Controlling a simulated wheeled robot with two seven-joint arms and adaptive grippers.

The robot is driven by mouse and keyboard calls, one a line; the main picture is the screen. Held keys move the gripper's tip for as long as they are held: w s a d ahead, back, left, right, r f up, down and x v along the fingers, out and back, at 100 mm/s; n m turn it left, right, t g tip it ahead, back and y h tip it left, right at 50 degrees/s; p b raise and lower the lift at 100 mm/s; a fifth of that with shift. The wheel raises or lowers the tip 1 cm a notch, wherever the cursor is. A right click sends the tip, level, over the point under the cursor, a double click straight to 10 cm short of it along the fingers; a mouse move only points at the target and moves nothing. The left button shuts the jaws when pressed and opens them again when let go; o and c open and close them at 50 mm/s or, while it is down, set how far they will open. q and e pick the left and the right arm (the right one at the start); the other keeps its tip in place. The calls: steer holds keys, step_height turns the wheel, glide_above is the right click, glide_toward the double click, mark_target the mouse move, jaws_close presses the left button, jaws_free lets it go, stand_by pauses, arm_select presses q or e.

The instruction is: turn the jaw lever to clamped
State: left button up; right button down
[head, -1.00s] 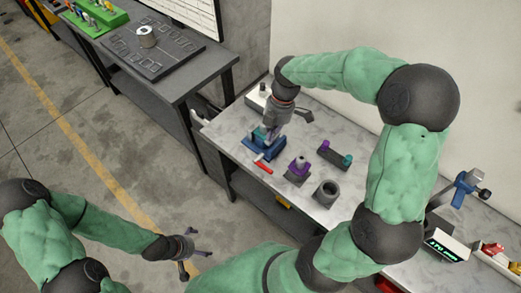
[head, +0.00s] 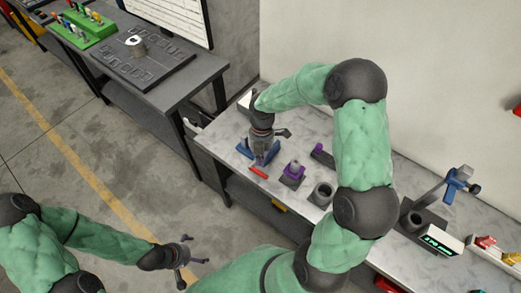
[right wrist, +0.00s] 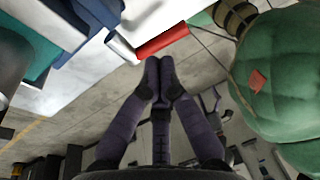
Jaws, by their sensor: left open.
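The blue vise (head: 244,150) stands on the marble-topped bench, partly hidden under my right gripper. Its jaw lever with a red handle (head: 258,172) sticks out on the front side. In the right wrist view the red handle (right wrist: 163,41) and its pale metal rod (right wrist: 121,46) lie just beyond the fingertips. My right gripper (right wrist: 160,68) has its fingertips together with nothing visible between them; I cannot tell whether they touch the handle. In the head view the right gripper (head: 262,157) is low over the vise. My left gripper (head: 198,250) is open and empty, away from the bench over the floor.
A block with a purple part (head: 293,173) and a grey cup (head: 321,193) stand right of the vise. A dark holder with a purple end (head: 320,153) lies behind them. A blue-topped stand (head: 457,178) and a display box (head: 438,241) are further right.

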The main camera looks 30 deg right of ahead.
mark_target(260, 172)
steer(key=shift+x, duration=1.75)
steer(key=shift+s+f, duration=0.2)
steer(key=shift+f, duration=0.35)
